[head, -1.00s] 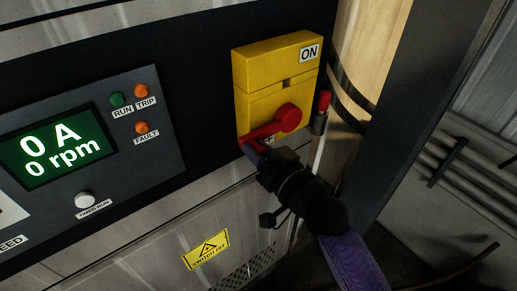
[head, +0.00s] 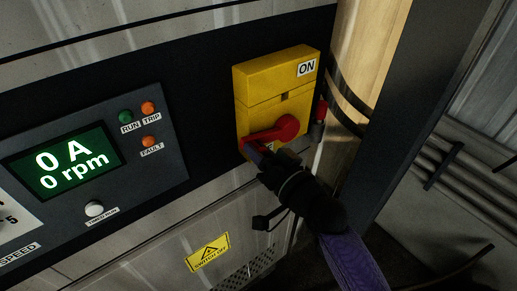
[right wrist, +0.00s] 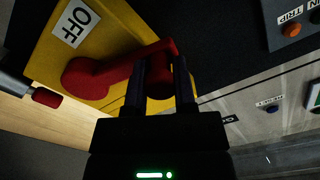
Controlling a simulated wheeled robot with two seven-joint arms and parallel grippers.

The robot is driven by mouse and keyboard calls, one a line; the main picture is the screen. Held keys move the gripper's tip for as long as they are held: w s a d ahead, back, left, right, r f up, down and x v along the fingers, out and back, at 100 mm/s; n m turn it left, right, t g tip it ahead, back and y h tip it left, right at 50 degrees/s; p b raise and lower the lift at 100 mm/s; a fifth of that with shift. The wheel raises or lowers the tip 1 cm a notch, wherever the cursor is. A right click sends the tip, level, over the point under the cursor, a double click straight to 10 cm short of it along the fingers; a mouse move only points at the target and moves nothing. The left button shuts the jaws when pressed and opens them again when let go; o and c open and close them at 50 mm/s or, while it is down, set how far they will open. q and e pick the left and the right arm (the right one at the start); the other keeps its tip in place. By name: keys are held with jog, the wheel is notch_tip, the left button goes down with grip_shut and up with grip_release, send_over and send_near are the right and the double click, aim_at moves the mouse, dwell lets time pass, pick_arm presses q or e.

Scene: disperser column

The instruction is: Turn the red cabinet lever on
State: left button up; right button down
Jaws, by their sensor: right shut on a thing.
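The red lever (head: 272,133) is on the front of a yellow switch box (head: 278,95) on the cabinet. Its round hub is at the right and its handle points left and slightly down, near the box's lower edge. The ON label (head: 307,68) is at the box's upper right. The OFF label (right wrist: 76,24) shows in the right wrist view, beside the lever (right wrist: 115,72). My right gripper (head: 257,154) is shut on the handle's end, with one finger on each side in the right wrist view (right wrist: 161,80). The fingers partly hide the handle. My left gripper is not in view.
A panel display (head: 62,160) left of the box reads 0 A and 0 rpm. A small red-tipped part (head: 320,113) sticks out close to the box's right side. A dark post (head: 405,95) stands farther right. A yellow warning label (head: 208,251) is below.

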aim_at(287, 82)
jog(key=r+m+p, duration=0.2)
jog(key=d+r+m+p, duration=0.1)
jog(key=r, duration=0.1)
jog(key=shift+w+d+m, duration=0.1)
jog(key=shift+w+m, duration=0.3)
jog(key=shift+w+d+r+m+p, duration=0.15)
jog(key=shift+d+r+m+p, duration=0.1)
jog(key=shift+m+p, duration=0.25)
jog(key=w+d+r+m+p, duration=0.1)
jog(key=m, duration=0.1)
jog(key=w+d+r+m+p, duration=0.1)
jog(key=m, duration=0.1)
jog(key=shift+d+r, duration=0.2)
jog(key=shift+r, duration=0.1)
jog(key=d+m, duration=0.1)
jog(key=w+r+m, duration=0.1)
jog(key=m, duration=0.1)
jog(key=shift+w+d, duration=0.1)
jog(key=shift+d, duration=0.3)
jog(key=shift+w+d+r+m, duration=0.1)
jog(key=shift+w+d+m, duration=0.4)
jog(key=shift+d+m, duration=0.35)
jog(key=shift+w+d+r+m, duration=0.1)
jog(key=shift+w+d+m, duration=0.4)
jog(key=shift+m, duration=0.55)
jog(key=shift+c, duration=2.1)
grip_release()
jog(key=shift+d+f, duration=0.1)
